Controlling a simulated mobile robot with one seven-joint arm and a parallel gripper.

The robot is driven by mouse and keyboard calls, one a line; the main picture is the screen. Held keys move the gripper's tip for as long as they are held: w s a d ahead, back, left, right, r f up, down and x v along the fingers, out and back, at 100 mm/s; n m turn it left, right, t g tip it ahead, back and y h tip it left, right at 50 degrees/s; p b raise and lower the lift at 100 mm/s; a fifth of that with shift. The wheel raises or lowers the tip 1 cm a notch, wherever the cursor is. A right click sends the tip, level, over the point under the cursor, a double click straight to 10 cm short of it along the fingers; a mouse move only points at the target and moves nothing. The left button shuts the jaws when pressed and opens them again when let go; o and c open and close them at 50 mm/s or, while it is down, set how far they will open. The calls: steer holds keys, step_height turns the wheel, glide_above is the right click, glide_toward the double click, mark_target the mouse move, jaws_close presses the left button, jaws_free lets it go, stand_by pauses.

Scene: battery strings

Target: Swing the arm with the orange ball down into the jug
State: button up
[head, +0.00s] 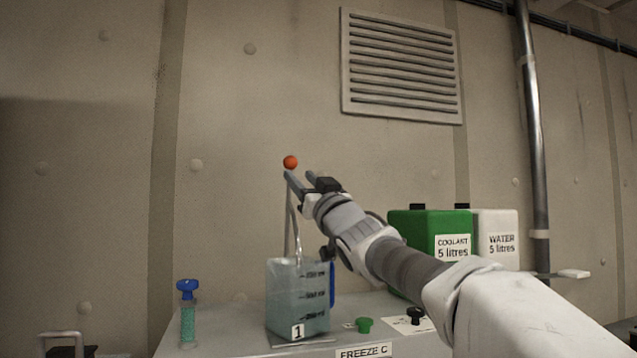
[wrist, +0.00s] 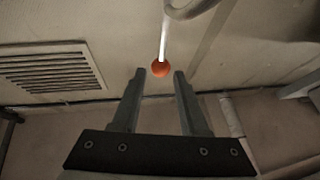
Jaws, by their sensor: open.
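The orange ball (head: 290,162) is up in the air above the jug, just over the tip of my gripper (head: 298,175) in the head view. In the wrist view the ball (wrist: 161,68) sits at the end of a pale thin arm (wrist: 165,38). It appears between the two fingertips of my gripper (wrist: 160,74); I cannot tell whether it is between them or just beyond. My gripper is open and holds nothing. The clear jug (head: 285,305), marked 1 and with level marks, stands upright on the bench below. My gripper partly hides the arm in the head view.
A green coolant container (head: 418,229) and a white water container (head: 497,226) stand at the right, behind my arm. A blue-capped tube (head: 188,322), a green knob (head: 364,325) and a black knob (head: 415,316) are on the bench (head: 235,325). The wall is behind.

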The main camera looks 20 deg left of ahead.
steer(key=s+d, duration=0.4)
steer(key=d, duration=0.1)
steer(key=shift+s+d, duration=0.15)
steer(key=shift+d, duration=0.1)
